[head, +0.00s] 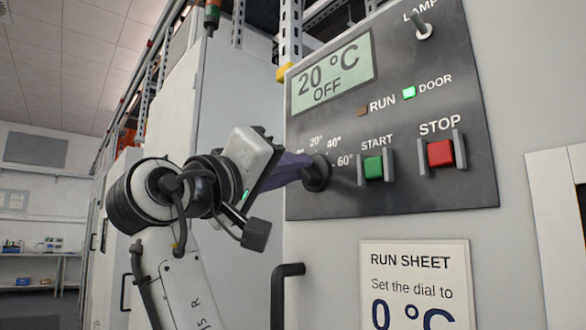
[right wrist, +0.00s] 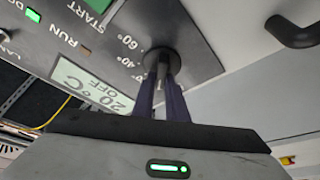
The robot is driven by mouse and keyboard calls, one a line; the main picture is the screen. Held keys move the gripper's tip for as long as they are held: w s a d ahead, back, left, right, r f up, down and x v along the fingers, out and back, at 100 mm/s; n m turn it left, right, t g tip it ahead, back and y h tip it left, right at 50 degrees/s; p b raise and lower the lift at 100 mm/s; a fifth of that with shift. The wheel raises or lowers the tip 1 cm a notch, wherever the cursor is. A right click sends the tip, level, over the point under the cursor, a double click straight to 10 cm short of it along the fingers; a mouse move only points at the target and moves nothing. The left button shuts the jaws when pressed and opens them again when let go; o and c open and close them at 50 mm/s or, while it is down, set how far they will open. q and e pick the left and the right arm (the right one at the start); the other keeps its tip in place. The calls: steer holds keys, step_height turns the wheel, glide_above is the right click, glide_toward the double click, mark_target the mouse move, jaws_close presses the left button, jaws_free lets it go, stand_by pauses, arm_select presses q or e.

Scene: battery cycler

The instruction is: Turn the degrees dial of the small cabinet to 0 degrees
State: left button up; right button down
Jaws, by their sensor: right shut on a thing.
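The degrees dial (head: 317,172) is a dark round knob on the dark panel (head: 400,195) of the small cabinet. Marks such as 20°, 40° and 60° stand around it; the 0° mark is mostly hidden behind my gripper. The display (head: 334,75) reads 20 °C OFF. My right gripper (head: 305,170) comes from the left and is shut on the dial. In the right wrist view the two dark fingers (right wrist: 163,85) close on the dial (right wrist: 160,58). My left gripper is not in view.
A green START button (head: 373,167) and a red STOP button (head: 440,153) sit between guards to the dial's right. The LAMP switch (head: 423,28) is above. A black door handle (head: 284,290) juts out below. A run sheet (head: 414,285) says to set the dial to 0 °C.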

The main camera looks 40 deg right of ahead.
steer(key=shift+r, duration=0.1)
steer(key=c, duration=1.8)
jaws_free()
steer(key=shift+o, duration=0.2)
steer(key=b+v, duration=0.2)
steer(key=v, duration=0.8)
steer(key=shift+a, duration=0.2)
